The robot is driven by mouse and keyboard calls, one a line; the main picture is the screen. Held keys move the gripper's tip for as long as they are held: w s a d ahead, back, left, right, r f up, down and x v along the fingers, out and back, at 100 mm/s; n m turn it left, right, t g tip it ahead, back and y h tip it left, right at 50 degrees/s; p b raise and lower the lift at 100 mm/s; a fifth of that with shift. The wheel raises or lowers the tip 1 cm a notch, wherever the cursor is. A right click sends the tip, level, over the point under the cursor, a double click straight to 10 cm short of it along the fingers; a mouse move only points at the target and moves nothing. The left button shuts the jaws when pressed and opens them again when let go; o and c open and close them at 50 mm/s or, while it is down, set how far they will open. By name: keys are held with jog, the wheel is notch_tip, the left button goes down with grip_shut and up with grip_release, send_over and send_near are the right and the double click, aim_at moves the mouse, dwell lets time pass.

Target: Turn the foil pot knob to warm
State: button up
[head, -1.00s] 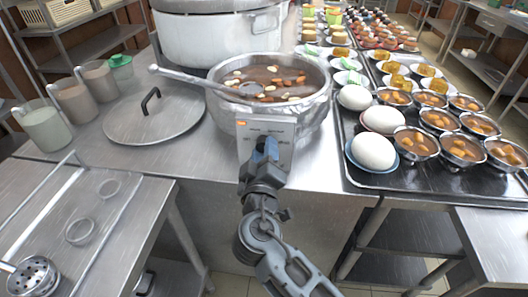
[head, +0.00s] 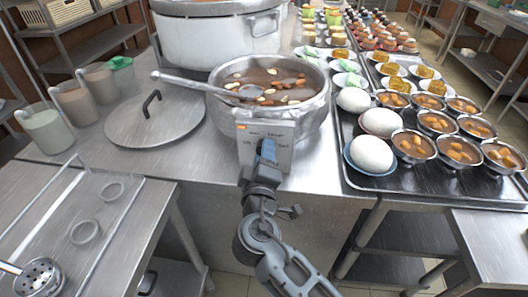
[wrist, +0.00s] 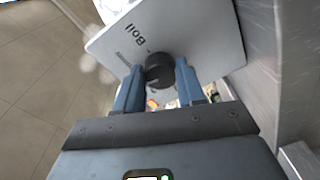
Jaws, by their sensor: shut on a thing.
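The foil pot (head: 225,108) is a shiny silver pot of brown soup with nuts and a ladle in it. A pale control panel (head: 281,131) stands at its front, above the counter edge. In the wrist view the black knob (wrist: 159,77) sits on the panel, which bears the words "Boll" and a smaller, blurred one. My gripper (wrist: 160,66) has a blue finger on each side of the knob and is shut on it. In the head view my gripper (head: 267,150) covers the knob. The knob's pointer and its setting cannot be made out.
A large white pot (head: 222,40) stands behind. A flat lid (head: 150,130) and several cups lie to the left. A black tray (head: 400,184) of eggs and filled bowls is close on the right. Free floor (wrist: 40,80) shows in the wrist view.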

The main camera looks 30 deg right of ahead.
jog(key=shift+a+r+n+g+p, duration=0.1)
jog(key=shift+n+g+p, duration=0.2)
jog(key=shift+n+p, duration=2.7)
jog(key=shift+n+b, duration=0.65)
jog(key=shift+n, duration=0.35)
jog(key=o, duration=1)
jog(key=shift+o, duration=0.2)
jog(key=b+v, duration=0.1)
jog(key=v, duration=0.6)
jog(key=shift+s+a, duration=0.25)
jog(key=shift+s, duration=0.05)
